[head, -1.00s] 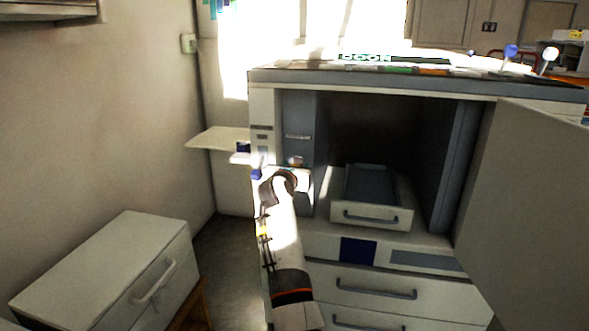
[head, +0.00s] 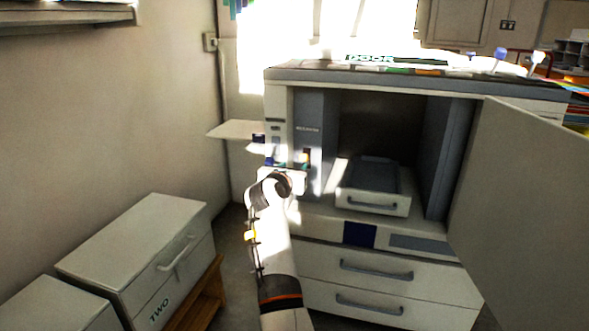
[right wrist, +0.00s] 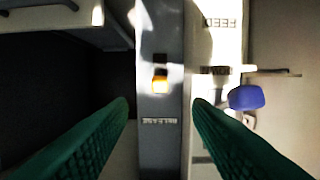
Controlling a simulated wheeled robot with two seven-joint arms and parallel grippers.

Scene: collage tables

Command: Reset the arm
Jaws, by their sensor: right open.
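My right arm (head: 270,240) reaches forward from the bottom of the head view to the left front of a large white and grey cabinet machine (head: 280,120). Its gripper is mostly hidden behind the wrist in the head view. In the right wrist view my right gripper (right wrist: 160,108) is open, with two green ridged fingers apart and nothing between them. Beyond the fingers is a grey panel strip (right wrist: 160,140) with a lit orange button (right wrist: 160,86). A blue knob (right wrist: 246,97) shows right of the right finger. My left gripper is not in view.
The machine's large door (head: 525,200) stands open at right. Inside, a white tray drawer (head: 372,204) sits partly out. Closed drawers (head: 375,272) are below. A white cabinet marked TWO (head: 135,235) stands at lower left. A small shelf (head: 235,130) juts out left of the machine.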

